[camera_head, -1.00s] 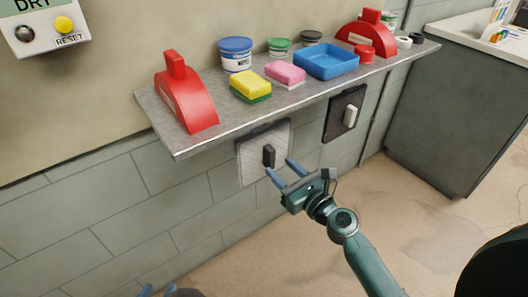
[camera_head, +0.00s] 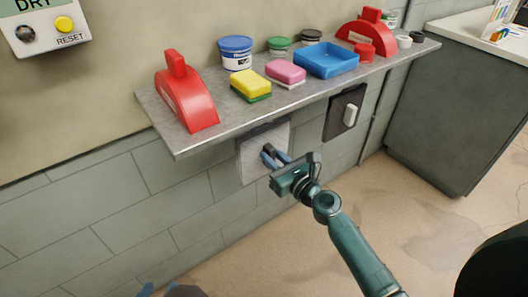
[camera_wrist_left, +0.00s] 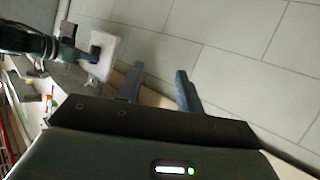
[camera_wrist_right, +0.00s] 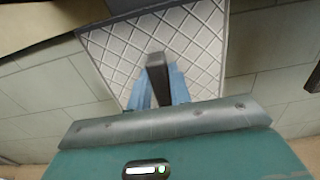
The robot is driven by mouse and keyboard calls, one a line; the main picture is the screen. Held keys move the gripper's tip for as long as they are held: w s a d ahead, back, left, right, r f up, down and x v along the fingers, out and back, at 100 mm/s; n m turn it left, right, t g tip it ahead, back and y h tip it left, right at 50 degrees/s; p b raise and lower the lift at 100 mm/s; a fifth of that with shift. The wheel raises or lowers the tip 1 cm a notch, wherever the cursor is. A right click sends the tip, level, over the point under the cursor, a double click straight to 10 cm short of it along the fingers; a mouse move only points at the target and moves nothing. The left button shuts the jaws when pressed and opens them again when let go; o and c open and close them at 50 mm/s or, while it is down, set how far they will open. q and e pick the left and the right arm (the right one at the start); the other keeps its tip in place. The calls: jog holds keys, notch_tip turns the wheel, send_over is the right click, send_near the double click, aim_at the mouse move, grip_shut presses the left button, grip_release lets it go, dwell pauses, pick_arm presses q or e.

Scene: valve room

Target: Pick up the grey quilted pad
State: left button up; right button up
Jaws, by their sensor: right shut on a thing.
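The grey quilted pad (camera_head: 251,162) hangs under the shelf against the tiled wall, with a dark handle in its middle. In the right wrist view the pad (camera_wrist_right: 115,48) shows its diamond quilting and a dark upper edge. My right gripper (camera_head: 270,156) is shut on the pad's dark handle (camera_wrist_right: 158,75), with its blue fingers on both sides. The pad also shows in the left wrist view (camera_wrist_left: 104,65). My left gripper (camera_wrist_left: 158,82) is open and empty, apart from the pad; only its fingertips (camera_head: 158,290) show at the bottom of the head view.
A metal shelf (camera_head: 190,143) juts out just above the pad. It holds red hand tools (camera_head: 185,95), yellow (camera_head: 250,85) and pink (camera_head: 285,71) sponges, a blue tray (camera_head: 326,60) and tubs. A dark pad (camera_head: 344,112) with a white handle hangs to the right.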

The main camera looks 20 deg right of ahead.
grip_shut()
jog(key=shift+r, duration=0.15)
